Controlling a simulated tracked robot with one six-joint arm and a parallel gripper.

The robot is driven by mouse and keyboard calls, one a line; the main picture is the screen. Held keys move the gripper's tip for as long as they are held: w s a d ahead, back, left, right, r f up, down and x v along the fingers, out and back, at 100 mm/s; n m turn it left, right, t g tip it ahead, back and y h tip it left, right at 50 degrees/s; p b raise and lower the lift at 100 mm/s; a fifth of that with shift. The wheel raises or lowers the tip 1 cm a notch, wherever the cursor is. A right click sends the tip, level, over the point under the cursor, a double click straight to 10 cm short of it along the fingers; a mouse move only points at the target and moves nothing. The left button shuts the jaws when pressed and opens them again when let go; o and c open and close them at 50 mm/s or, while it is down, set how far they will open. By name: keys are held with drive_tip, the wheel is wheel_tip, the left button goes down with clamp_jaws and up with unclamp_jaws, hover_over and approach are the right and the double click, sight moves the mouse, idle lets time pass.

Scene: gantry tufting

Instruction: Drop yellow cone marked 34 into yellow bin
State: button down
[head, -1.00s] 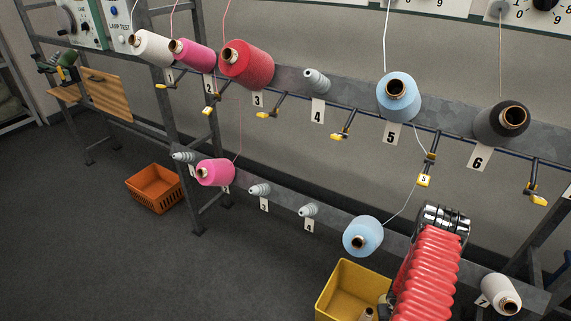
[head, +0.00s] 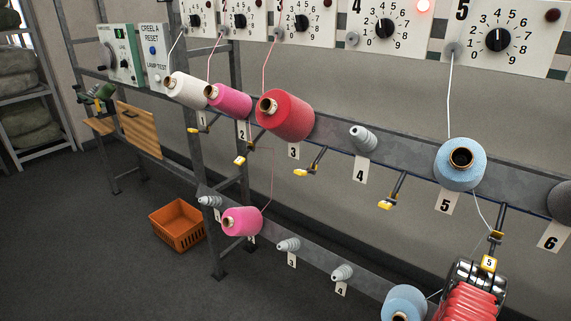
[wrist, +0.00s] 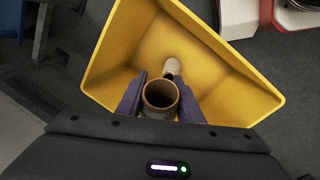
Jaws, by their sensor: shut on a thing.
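In the wrist view, my gripper (wrist: 160,98) is shut on a hollow brown-rimmed cone (wrist: 160,95), seen end-on between its dark fingers. The cone's outside is mostly hidden, so I cannot read any mark or tell whether it is yellow. The yellow bin (wrist: 115,55) is below the gripper, and the held cone appears over its opening. A small pale tube or cone (wrist: 172,66) lies in the bin, partly hidden behind the held cone. In the head view, neither the gripper nor the yellow bin shows.
The creel carries white (head: 187,91), pink (head: 232,101), red (head: 287,117) and blue (head: 460,164) cones. Peg 4 (head: 363,138) is bare. Lower down are a pink cone (head: 242,221) and a blue cone (head: 404,303). An orange crate (head: 177,225) stands on the floor.

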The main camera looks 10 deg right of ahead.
drive_tip(key=shift+w, duration=0.1)
drive_tip(key=shift+f, duration=0.1)
idle(0.3)
drive_tip(key=shift+f, duration=2.9)
